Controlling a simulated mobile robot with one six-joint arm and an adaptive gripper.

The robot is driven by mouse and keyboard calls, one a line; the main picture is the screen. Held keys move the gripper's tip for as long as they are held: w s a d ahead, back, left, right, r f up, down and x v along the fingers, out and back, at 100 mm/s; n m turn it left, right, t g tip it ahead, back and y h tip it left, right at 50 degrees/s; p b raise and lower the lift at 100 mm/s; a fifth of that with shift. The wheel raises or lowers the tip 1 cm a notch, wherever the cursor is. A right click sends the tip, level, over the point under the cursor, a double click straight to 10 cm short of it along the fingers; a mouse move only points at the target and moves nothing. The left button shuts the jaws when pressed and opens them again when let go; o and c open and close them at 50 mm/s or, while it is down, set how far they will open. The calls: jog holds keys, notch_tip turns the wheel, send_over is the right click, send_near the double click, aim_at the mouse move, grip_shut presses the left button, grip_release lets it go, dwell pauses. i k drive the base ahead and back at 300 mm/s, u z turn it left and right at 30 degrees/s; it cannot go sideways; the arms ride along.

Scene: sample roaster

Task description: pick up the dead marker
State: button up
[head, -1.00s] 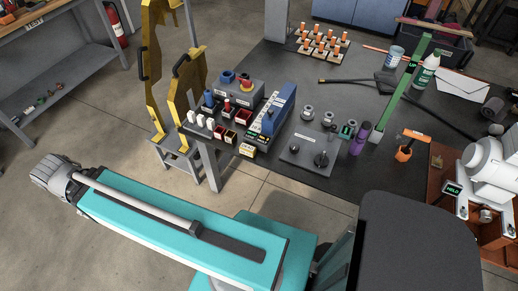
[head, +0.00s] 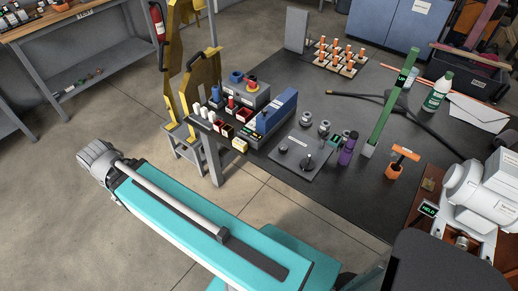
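I cannot make out a thing that is clearly the dead marker. A purple cylinder with a dark top (head: 348,148) stands upright on the dark bench (head: 375,205), left of the green post (head: 388,108). A smaller greenish piece lies close by it; I cannot tell what it is. My teal arm link crosses the lower left, over the floor and apart from the bench. The fingers of my gripper do not show in the head view.
A blue block (head: 277,112), a grey plate with knobs (head: 299,153) and small bins crowd the bench's left. An orange clamp-like tool (head: 397,163) and a white machine (head: 478,195) stand right. Yellow panels (head: 201,85) rise at the bench's left edge. Floor is open left.

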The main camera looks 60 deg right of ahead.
aim_at(237, 144)
jog(key=k, duration=1.6)
jog(key=z, duration=1)
jog(key=i, duration=1)
jog(key=u, duration=0.05)
